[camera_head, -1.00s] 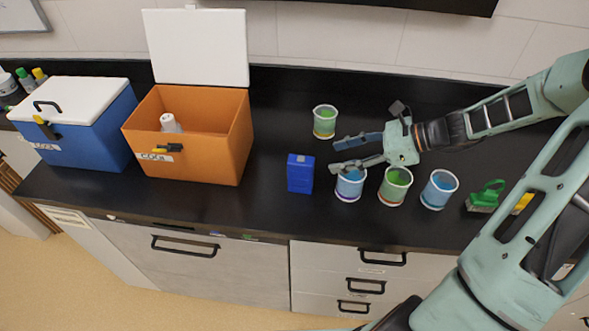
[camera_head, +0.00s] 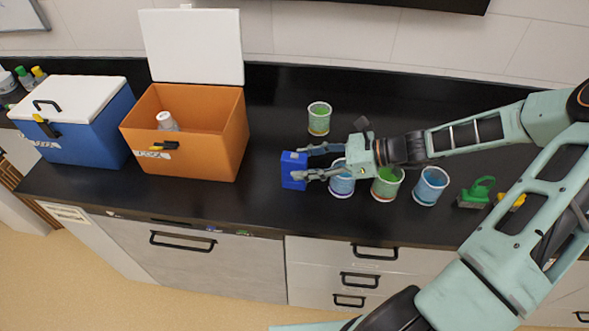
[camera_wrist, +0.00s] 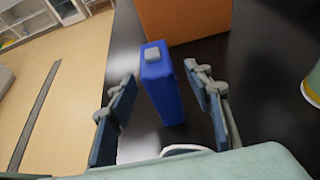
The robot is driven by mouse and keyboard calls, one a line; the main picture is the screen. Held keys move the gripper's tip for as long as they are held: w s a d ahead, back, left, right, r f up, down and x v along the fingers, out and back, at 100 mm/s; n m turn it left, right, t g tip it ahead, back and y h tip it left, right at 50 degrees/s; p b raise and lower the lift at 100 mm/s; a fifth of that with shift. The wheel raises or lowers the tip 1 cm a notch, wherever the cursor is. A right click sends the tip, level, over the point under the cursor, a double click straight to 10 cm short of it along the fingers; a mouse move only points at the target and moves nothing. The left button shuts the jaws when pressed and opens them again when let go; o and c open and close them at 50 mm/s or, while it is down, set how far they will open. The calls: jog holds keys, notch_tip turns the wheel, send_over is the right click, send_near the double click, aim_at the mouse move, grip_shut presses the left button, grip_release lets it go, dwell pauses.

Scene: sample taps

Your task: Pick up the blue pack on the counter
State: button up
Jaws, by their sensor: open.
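The blue pack (camera_head: 292,172) stands upright on the black counter, to the right of the orange cooler. In the wrist view the blue pack (camera_wrist: 163,88) shows a grey cap on its top and stands between the two fingers. My gripper (camera_head: 312,164) is open, its fingers reaching left toward the pack's right side. In the wrist view my gripper (camera_wrist: 163,98) has one finger on each side of the pack, with gaps visible to both. The far lower part of the pack is partly hidden in the head view.
An open orange cooler (camera_head: 212,150) with a bottle inside stands left, beside a closed blue cooler (camera_head: 90,135). A green brush (camera_head: 477,193) lies right.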

aim_at(294, 164)
jog(key=shift+x, duration=1.6)
jog(key=shift+r, duration=0.1)
grip_shut()
